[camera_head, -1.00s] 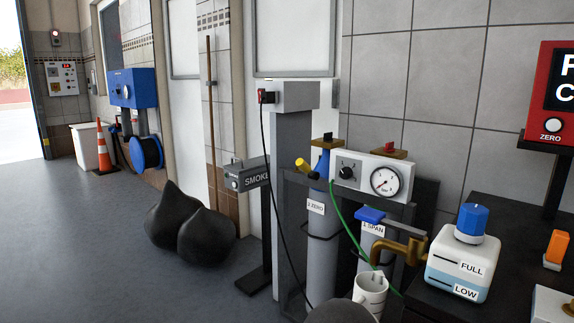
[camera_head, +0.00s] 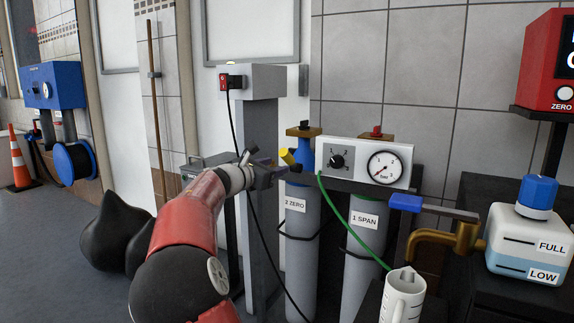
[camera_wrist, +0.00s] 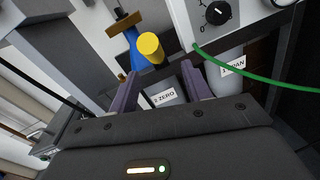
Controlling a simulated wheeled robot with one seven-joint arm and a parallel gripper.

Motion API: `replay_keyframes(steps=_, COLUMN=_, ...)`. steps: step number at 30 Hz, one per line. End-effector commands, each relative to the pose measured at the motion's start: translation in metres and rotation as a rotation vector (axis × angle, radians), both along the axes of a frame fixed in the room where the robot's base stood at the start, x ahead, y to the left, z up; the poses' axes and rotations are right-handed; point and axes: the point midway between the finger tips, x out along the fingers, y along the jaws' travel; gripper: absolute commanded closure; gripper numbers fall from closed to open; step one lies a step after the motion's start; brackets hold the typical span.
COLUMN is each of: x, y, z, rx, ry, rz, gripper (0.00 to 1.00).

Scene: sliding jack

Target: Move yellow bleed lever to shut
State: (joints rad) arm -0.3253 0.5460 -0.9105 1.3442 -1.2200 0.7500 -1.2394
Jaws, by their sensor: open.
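The yellow bleed lever (camera_head: 288,157) sticks out to the left by the top of the blue-shouldered cylinder labelled 2 ZERO (camera_head: 300,245), at the left end of the gauge panel. In the wrist view the yellow lever (camera_wrist: 151,46) shows its round end, just beyond the fingertips. My gripper (camera_head: 283,170) is beside and slightly below the lever. In the wrist view my gripper (camera_wrist: 158,82) has its two purple fingers apart with nothing between them but the cylinder behind. I cannot tell whether a finger touches the lever.
The grey panel (camera_head: 364,148) with knob and gauge is right of the lever. A green hose (camera_head: 345,227) runs down from it. The 1 SPAN cylinder (camera_head: 366,250), a blue-handled brass tap (camera_head: 465,238) and a white jug (camera_head: 403,297) stand right. A black cable (camera_head: 262,225) hangs left.

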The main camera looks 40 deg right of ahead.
Motion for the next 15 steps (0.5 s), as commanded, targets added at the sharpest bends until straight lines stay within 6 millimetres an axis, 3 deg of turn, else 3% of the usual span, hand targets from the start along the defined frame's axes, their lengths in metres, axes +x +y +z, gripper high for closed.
replay_keyframes(steps=5, x=0.010, y=-0.009, z=0.007, rx=-0.054, ry=0.040, rz=0.002, gripper=0.51)
replay_keyframes(steps=15, x=0.023, y=-0.060, z=0.007, rx=-0.050, ry=0.037, rz=0.003, gripper=0.51)
